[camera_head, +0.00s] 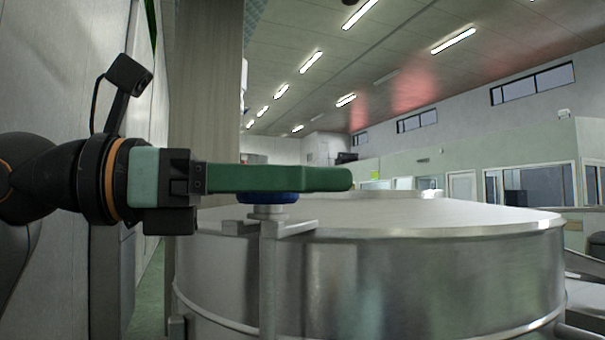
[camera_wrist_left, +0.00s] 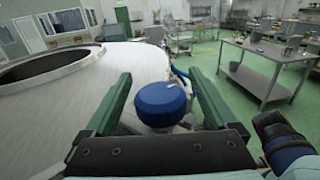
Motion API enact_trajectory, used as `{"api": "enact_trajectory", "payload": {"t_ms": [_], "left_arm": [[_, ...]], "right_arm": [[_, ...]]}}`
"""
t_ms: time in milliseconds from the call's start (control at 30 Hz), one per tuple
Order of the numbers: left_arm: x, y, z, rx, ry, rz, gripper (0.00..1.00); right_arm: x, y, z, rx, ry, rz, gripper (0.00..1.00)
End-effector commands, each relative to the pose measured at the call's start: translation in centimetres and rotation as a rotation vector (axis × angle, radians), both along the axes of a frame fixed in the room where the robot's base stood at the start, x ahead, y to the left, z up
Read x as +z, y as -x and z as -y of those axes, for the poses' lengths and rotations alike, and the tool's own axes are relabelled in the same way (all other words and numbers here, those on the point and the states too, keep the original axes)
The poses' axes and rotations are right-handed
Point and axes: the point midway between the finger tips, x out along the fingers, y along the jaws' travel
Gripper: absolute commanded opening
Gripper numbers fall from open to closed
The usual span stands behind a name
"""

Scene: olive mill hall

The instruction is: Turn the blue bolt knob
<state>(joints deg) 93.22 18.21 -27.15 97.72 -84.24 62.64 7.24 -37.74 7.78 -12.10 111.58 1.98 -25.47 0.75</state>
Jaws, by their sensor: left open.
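The blue bolt knob (camera_head: 268,197) is a round cap on a metal post at the near left rim of a steel tank. In the left wrist view the blue knob (camera_wrist_left: 160,103) sits between the two green fingers, with a small pale mark on its top. My left gripper (camera_head: 345,179) reaches in level from the left, its fingers at or just above the knob's height and partly hiding its top. In the left wrist view the gripper (camera_wrist_left: 158,76) is open, with a visible gap on each side of the knob. My right gripper is not in view.
The steel tank (camera_head: 380,280) fills the space under and right of my left gripper. Its top has a dark round opening (camera_wrist_left: 45,67). A metal bracket (camera_head: 290,228) sits just below the knob. A steel table (camera_wrist_left: 262,70) stands apart across the green floor.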

Motion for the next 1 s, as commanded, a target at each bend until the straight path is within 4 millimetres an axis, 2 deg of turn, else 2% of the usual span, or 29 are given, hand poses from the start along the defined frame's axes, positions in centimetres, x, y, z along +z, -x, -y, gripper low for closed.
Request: {"api": "enact_trajectory", "payload": {"t_ms": [333, 367, 1000], "left_arm": [[-0.03, -0.07, 0.51, 0.000, -0.001, 0.000, 0.91], [-0.03, -0.07, 0.51, 0.000, -0.001, 0.000, 0.89], [-0.03, -0.08, 0.45, 0.000, -0.001, 0.000, 0.17]], "right_arm": [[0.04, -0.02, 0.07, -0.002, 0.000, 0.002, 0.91], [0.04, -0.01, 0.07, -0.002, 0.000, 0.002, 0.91], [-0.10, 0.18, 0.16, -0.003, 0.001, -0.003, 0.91]]}}
